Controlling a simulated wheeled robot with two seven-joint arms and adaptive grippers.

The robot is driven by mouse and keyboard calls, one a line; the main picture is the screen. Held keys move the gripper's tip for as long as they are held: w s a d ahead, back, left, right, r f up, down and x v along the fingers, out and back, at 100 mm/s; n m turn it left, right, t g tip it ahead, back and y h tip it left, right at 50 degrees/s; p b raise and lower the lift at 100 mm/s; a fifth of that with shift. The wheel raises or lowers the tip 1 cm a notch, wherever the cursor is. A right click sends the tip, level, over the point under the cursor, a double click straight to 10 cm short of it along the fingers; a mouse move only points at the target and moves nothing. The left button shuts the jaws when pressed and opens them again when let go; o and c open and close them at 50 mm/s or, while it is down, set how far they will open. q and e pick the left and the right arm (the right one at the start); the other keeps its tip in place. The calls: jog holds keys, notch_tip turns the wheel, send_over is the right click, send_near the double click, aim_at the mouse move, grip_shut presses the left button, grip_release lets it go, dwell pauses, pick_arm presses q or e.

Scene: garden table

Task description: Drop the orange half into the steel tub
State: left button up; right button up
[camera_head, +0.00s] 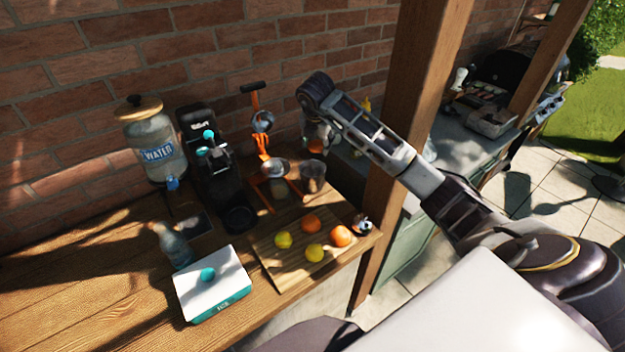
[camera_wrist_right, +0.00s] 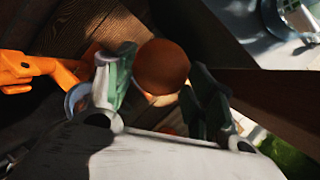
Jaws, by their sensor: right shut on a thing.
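My right gripper (camera_head: 317,138) hangs from the raised wrist, pointing down, near the back right of the table. It is shut on the orange half (camera_head: 316,146), whose rounded orange side (camera_wrist_right: 162,66) shows between the finger pads in the right wrist view. The cut face is hidden. The steel tub (camera_head: 313,178) is a small grey open container on the table, just below the held half in the head view. The height of the half over the table is hard to tell. A pale curved rim shows beside the left finger in the wrist view; I cannot tell what it belongs to.
An orange juicer press (camera_head: 262,143) stands left of the tub. A cutting board (camera_head: 275,275) with lemons and oranges lies in front. A wooden post (camera_head: 410,80) rises at right.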

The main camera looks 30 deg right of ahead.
jog(key=shift+f+b, duration=1.05)
jog(key=shift+f, duration=1.35)
jog(key=o, duration=1.1)
jog(key=shift+o, duration=0.5)
send_near(317, 151)
jog(key=shift+w+d+f, duration=0.15)
jog(key=shift+w+d, duration=0.1)
jog(key=shift+w, duration=0.1)
jog(key=shift+a+f, duration=0.1)
